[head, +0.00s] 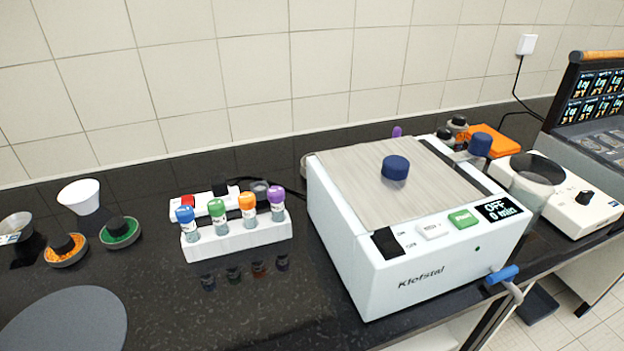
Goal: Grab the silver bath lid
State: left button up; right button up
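The silver bath lid (372,182) is a flat, brushed-metal plate with a dark blue round knob (395,168) near its middle. It lies on top of the white Klefstal water bath (420,275) and covers its opening. Neither of my grippers is in view.
A white rack (238,240) with several colour-capped tubes stands left of the bath. Further left are a white funnel (80,196) and two round knobbed pieces. A white hotplate-like device (580,212) stands at right. The front left counter has bare room.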

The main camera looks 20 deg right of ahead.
aim_at(392, 182)
jog(key=k+l+z, duration=0.25)
jog(key=l+z, duration=0.25)
jog(key=l, duration=0.15)
jog(key=l+z, duration=0.25)
jog(key=l, duration=0.15)
jog(key=k, duration=0.05)
